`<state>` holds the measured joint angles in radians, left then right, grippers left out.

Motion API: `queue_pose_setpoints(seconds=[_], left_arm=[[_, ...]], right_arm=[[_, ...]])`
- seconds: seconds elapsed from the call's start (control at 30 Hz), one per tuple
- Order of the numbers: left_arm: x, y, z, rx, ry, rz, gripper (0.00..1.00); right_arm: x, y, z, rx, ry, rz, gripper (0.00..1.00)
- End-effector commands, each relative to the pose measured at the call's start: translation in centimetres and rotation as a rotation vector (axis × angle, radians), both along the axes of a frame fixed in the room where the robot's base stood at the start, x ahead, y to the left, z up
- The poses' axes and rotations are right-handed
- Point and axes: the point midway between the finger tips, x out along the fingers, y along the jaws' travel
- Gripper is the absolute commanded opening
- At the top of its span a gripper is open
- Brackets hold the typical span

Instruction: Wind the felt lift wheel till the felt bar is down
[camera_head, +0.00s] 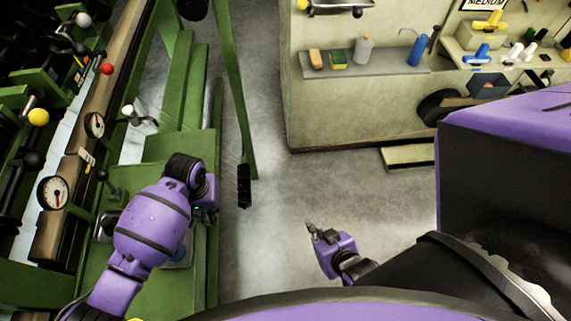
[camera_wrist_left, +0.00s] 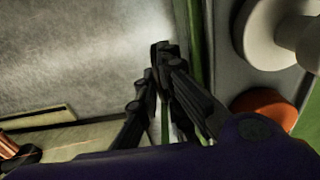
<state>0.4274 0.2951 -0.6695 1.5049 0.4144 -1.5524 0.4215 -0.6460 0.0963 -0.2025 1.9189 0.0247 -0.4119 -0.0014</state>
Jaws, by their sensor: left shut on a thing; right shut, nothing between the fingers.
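My left gripper (camera_head: 207,208) is at the right edge of a green machine. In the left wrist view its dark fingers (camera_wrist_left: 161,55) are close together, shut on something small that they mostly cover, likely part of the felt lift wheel. I cannot make out the wheel's rim or hub. A long brown bar (camera_head: 72,190) runs along the machine at the left; I cannot tell whether it is the felt bar or how high it stands. My right gripper (camera_head: 314,231) is shut and empty over the floor, apart from everything.
The green machine (camera_head: 185,285) fills the left, with a dial gauge (camera_head: 53,192) and ball-ended levers. A pale round knob (camera_wrist_left: 265,35) and an orange round part (camera_wrist_left: 265,105) are near my left fingers. Grey floor (camera_head: 300,185) is free.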

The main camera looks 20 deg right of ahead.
Motion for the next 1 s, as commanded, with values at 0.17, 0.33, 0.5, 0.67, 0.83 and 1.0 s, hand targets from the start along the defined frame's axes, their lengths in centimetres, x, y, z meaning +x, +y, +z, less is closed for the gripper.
queue_pose_setpoints(seconds=[0.17,0.33,0.5,0.67,0.83,1.0], left_arm=[[-0.2,0.0,0.0,-0.014,-0.041,0.0,0.0],[-0.5,0.2,0.0,-0.043,-0.13,0.0,0.0],[-0.9,0.3,-0.1,-0.083,-0.25,0.001,0.0],[-1.2,0.4,-0.2,-0.119,-0.364,0.002,0.0],[-1.4,0.4,-0.3,-0.152,-0.466,0.001,0.0],[-1.5,0.5,-0.4,-0.176,-0.537,0.001,0.0]], right_arm=[[0.2,0.0,0.1,-0.001,-0.004,0.001,0.0],[0.2,0.0,0.1,-0.001,-0.004,0.001,0.0],[0.2,0.0,0.1,0.0,-0.004,0.001,0.0],[0.2,0.1,0.1,0.001,-0.004,0.002,0.0],[0.1,0.2,-0.1,0.001,0.0,0.003,0.0],[-0.1,0.2,-0.3,0.001,0.004,0.003,0.0]])
